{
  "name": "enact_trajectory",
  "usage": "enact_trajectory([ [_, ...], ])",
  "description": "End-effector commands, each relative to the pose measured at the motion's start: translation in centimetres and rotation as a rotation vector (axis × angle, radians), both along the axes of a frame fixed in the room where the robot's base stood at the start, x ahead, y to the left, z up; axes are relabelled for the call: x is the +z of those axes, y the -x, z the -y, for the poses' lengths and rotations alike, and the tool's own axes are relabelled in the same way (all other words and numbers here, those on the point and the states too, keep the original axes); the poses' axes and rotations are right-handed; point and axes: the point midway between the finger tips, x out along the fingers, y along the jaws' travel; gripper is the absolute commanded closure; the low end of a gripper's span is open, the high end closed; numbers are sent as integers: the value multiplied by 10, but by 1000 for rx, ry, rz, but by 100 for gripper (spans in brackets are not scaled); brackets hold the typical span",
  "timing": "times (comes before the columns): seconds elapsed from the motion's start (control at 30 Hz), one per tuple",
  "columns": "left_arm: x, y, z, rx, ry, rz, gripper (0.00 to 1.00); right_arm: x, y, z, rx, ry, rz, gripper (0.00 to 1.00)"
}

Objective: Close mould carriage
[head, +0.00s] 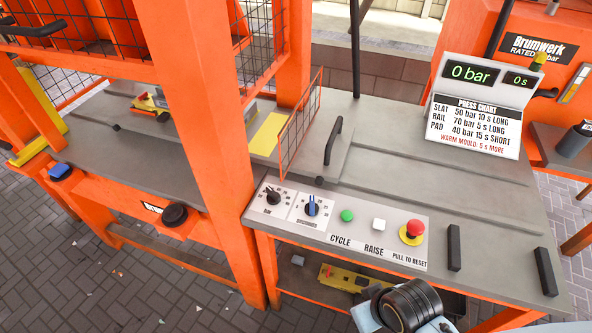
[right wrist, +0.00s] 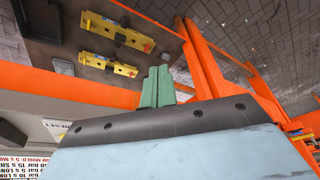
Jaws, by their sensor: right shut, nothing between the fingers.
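My left gripper is in neither view.
A control panel (head: 372,235) with knobs, green and white buttons and a red stop lines the bench front. Two black bars (head: 454,248) stand right of it. Yellow moulds (right wrist: 118,31) lie on the lower shelf. A display (head: 484,80) reads 0 bar. The bench right of the carriage is clear.

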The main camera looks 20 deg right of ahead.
Motion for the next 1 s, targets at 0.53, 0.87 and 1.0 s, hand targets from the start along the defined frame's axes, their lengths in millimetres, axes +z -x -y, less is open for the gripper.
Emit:
enact_trajectory([
  [0.53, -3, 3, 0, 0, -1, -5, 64, 96, -105, -85, -233, -736, 419, 100],
  [0.87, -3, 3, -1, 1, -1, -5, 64, 127, -185, -52, -734, -1320, 636, 100],
  [1.0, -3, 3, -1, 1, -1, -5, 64, 128, -200, -30, -888, -1433, 689, 100],
])
